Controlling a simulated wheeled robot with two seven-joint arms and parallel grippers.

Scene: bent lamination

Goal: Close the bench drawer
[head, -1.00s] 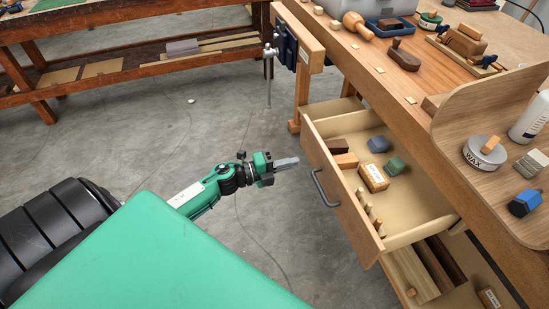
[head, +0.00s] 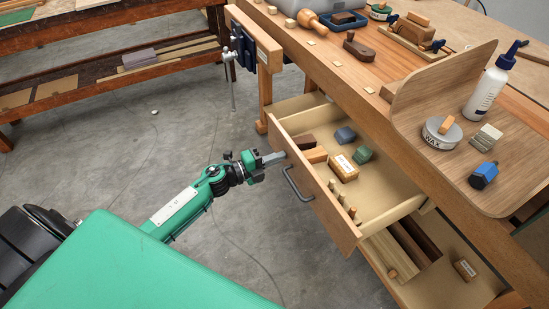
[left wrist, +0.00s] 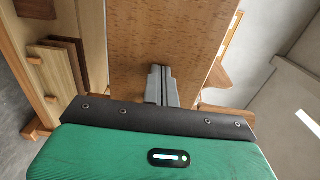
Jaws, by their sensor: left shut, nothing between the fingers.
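The bench drawer (head: 313,187) stands pulled out from the workbench, with a plain wooden front and a dark bar handle (head: 295,186). Several small blocks lie inside it, among them a labelled tan block (head: 342,168) and a green block (head: 362,154). My left gripper (head: 274,157) is shut and empty, its fingertips at the drawer front just above and left of the handle. In the left wrist view the shut fingers (left wrist: 162,84) point at the wooden panel (left wrist: 165,40). I cannot tell whether they touch it. My right gripper is not in view.
The workbench top (head: 375,75) holds a wax tin (head: 441,132), a white bottle (head: 486,90) and tools. A vise (head: 243,48) is on its left end. Wood pieces lie on the shelf below the drawer.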

